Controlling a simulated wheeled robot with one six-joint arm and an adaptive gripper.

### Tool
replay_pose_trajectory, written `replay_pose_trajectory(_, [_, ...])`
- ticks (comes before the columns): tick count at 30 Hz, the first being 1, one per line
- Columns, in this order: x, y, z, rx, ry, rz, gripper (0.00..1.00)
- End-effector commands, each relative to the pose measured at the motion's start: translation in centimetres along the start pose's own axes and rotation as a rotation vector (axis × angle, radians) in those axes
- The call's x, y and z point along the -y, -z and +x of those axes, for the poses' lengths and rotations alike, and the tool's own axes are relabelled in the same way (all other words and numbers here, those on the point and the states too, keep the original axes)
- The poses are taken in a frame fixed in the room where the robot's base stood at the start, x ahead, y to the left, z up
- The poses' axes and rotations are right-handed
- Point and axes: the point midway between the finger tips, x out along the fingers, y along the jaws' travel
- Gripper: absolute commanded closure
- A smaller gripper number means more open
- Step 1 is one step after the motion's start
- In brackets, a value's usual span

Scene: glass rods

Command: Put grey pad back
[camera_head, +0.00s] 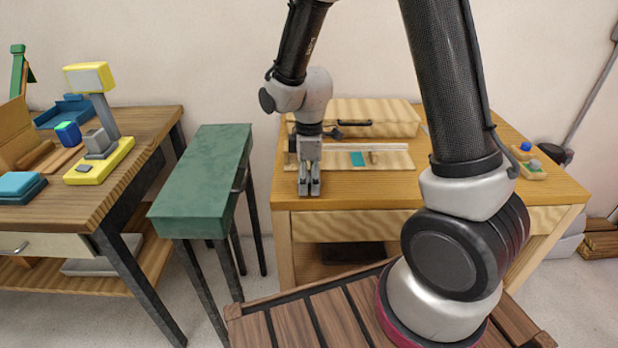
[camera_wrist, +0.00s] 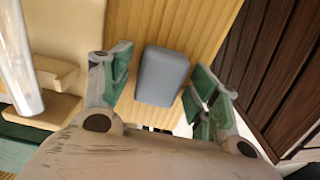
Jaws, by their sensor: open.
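The grey pad (camera_wrist: 162,76), a small rounded block, lies on the wooden tabletop in the wrist view. My gripper (camera_wrist: 158,80) is open around it, with a green-lined finger on each side. A gap shows between the pad and each finger, narrower on the right. In the head view my gripper (camera_head: 309,190) points down at the front left of the light wooden table (camera_head: 360,193). The pad cannot be made out there, as the fingers cover that spot.
A pale rod (camera_head: 365,147) lies over a light board (camera_head: 400,161) with a teal patch (camera_head: 357,158) behind my gripper. The rod (camera_wrist: 15,60) and a wooden block (camera_wrist: 52,82) are close left in the wrist view. A green bench (camera_head: 205,165) stands left, apart from the table.

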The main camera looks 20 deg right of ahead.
Motion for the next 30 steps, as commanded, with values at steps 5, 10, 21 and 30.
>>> replay_pose_trajectory(5, [0.0, 0.0, -0.3, 0.0, -0.001, 0.0, 0.39])
replay_pose_trajectory(10, [-0.1, 0.1, -2.9, -0.004, -0.005, 0.0, 0.39])
replay_pose_trajectory(21, [-0.1, 0.1, -10.6, -0.002, -0.003, 0.0, 0.39])
replay_pose_trajectory(30, [0.0, -0.1, -12.5, -0.001, -0.002, 0.006, 0.39])
